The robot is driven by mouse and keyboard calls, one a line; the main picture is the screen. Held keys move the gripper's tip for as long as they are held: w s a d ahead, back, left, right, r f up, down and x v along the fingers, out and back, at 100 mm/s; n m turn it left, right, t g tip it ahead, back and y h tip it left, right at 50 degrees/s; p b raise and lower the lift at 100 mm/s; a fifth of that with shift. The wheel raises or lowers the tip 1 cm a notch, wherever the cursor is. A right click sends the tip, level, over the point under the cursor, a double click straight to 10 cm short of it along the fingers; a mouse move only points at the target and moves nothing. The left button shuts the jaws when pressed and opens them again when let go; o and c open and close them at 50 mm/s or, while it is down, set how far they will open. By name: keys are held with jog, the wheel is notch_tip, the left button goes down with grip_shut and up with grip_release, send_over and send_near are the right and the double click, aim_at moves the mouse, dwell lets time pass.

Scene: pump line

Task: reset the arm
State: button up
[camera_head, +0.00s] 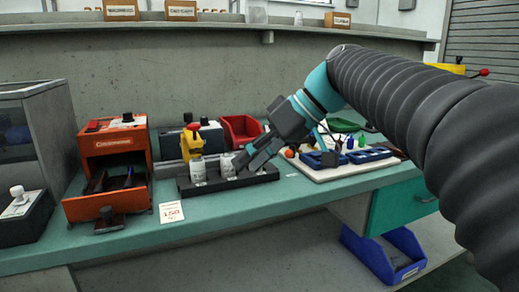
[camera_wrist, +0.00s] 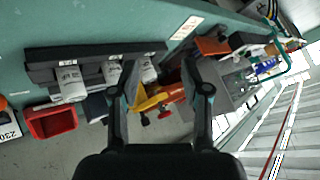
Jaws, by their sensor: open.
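My gripper (camera_head: 252,160) hangs at the end of my arm, over the right part of a black rack (camera_head: 190,188) on the bench. In the wrist view, my gripper (camera_wrist: 160,68) has its two fingers spread apart with nothing held between them. The rack (camera_wrist: 42,72) with its white labelled bottles (camera_wrist: 69,82) shows at the upper left there. A yellow device (camera_wrist: 150,103) shows beyond the fingers. In the head view, a bottle (camera_head: 198,170) stands in the rack, and the fingers partly cover the rack's right side.
An orange machine (camera_head: 113,145) and a white card (camera_head: 171,212) are left of the rack. The yellow device (camera_head: 191,142) and a red bin (camera_head: 240,130) stand behind it. A white board with blue trays (camera_head: 370,155) lies right. A blue bin (camera_head: 385,255) is below the bench.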

jog(key=s+d+f+m+t+h, duration=0.2)
jog(key=s+d+f+m+h, duration=0.2)
jog(key=s+d+f, duration=0.4)
jog(key=s+d+f+m+t+h+p, duration=0.1)
jog(key=s+d+f+m+h, duration=0.3)
jog(key=f, duration=1)
jog(key=s+d+m+t, duration=0.1)
jog(key=s+d+m, duration=0.1)
jog(key=s+d, duration=0.2)
jog(key=shift+s+d+f+t+h, duration=0.3)
jog(key=shift+s+d+f+h, duration=0.1)
jog(key=shift+d, duration=0.1)
